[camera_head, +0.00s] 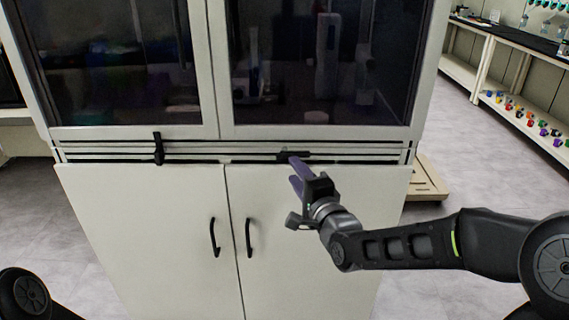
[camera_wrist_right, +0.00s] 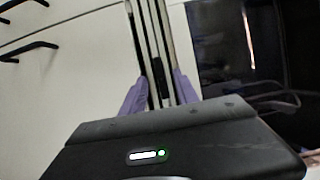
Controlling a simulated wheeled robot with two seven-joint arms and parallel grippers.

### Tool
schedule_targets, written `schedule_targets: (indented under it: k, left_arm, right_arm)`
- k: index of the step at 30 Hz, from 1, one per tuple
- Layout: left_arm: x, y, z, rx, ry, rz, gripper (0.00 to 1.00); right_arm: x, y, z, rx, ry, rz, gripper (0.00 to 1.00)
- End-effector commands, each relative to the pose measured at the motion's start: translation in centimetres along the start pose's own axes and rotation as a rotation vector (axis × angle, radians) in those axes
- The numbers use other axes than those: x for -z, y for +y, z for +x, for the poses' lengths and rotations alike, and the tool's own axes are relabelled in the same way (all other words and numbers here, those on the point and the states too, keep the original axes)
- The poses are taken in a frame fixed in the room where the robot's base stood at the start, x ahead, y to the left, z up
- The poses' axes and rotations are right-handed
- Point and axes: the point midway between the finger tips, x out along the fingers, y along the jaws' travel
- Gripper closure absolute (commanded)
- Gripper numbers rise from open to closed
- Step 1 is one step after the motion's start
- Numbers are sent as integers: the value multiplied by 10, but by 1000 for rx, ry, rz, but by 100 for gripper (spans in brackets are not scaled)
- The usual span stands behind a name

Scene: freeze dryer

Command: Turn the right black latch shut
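The right black latch (camera_head: 284,154) lies roughly horizontal along the dark-striped strip below the right glass door, in the head view. My right gripper (camera_head: 297,170) reaches it with its purple fingers, which partly cover it. In the right wrist view the fingers (camera_wrist_right: 160,90) are spread apart, with a dark piece of the latch (camera_wrist_right: 156,79) between them. I cannot tell whether either finger touches it. The left black latch (camera_head: 158,148) stands upright across the strip. My left gripper is out of view; only part of that arm shows at the lower left.
The white cabinet has two dark glass doors (camera_head: 325,60) above and two lower doors (camera_head: 150,215) with black handles (camera_head: 248,238) below. A pale wooden pallet (camera_head: 426,180) lies on the floor to the right. Shelves with colourful items (camera_head: 525,115) stand farther right, with clear floor between.

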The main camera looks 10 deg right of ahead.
Motion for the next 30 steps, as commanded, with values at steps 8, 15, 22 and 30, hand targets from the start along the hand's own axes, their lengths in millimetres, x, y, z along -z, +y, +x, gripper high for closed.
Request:
schedule_targets:
  k: [8,15,22,30]
  left_arm:
    - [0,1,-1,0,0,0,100]
    - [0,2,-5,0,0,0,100]
    - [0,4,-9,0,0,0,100]
    - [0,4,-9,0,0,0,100]
  right_arm:
    - [0,1,7,-4,0,0,64]
    - [0,1,39,-5,-1,1,64]
    - [-1,2,70,-5,-1,0,64]
    - [0,2,78,-5,0,-1,64]
